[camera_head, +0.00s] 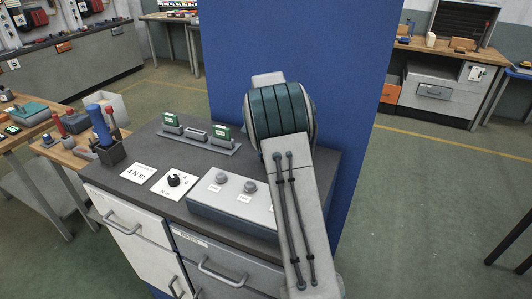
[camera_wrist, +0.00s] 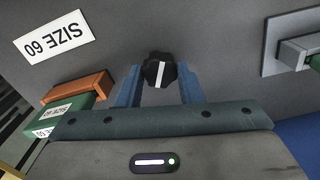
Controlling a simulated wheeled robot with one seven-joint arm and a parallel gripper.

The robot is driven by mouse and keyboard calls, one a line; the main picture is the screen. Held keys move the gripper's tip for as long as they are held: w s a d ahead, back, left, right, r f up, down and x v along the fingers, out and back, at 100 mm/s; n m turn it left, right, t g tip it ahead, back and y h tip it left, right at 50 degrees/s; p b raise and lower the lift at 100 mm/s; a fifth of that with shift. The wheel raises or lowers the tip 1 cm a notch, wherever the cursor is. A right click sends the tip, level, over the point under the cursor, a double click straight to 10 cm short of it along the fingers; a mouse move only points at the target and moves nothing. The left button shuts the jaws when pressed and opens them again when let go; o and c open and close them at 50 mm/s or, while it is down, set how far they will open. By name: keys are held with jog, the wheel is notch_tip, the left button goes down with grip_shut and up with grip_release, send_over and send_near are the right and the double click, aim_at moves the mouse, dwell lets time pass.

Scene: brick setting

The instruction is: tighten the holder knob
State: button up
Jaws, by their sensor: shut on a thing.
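In the wrist view, a black knob (camera_wrist: 154,69) with a white stripe sits between the two blue fingers of my gripper (camera_wrist: 161,78). The fingers are shut on it, one on each side. The stripe runs roughly up and down in this picture. The knob stands over a dark grey surface; the rest of the holder cannot be made out. In the head view my arm hides the gripper and this knob.
Beside the gripper are a "SIZE 60" card (camera_wrist: 52,38), a green labelled block (camera_wrist: 70,107) and a grey stand (camera_wrist: 290,45). The grey cabinet top carries a two-knob box (camera_head: 232,200), a dial card (camera_head: 174,184), a "4 N m" card (camera_head: 138,173) and a tool holder (camera_head: 110,153).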

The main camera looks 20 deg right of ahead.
jog(key=o, duration=1)
jog(key=shift+c, duration=0.2)
notch_tip(320, 180, up, 14)
jog(key=b, duration=0.1)
jog(key=s+a+r+n+t, duration=0.1)
jog(key=s+a+r+n, duration=0.2)
jog(key=s, duration=0.5)
jog(key=s+a+n+t, duration=0.1)
jog(key=s+a+n, duration=0.1)
jog(key=s+a, duration=0.5)
jog(key=s+a+f+n, duration=0.1)
jog(key=s+f+n, duration=0.2)
jog(key=s, duration=0.7)
jog(key=s+a+f+n+t, duration=0.1)
jog(key=s+f, duration=0.4)
jog(key=s, duration=0.5)
jog(key=shift+a+n+t, duration=0.3)
jog(key=shift+a+n, duration=0.35)
jog(key=shift+n, duration=0.55)
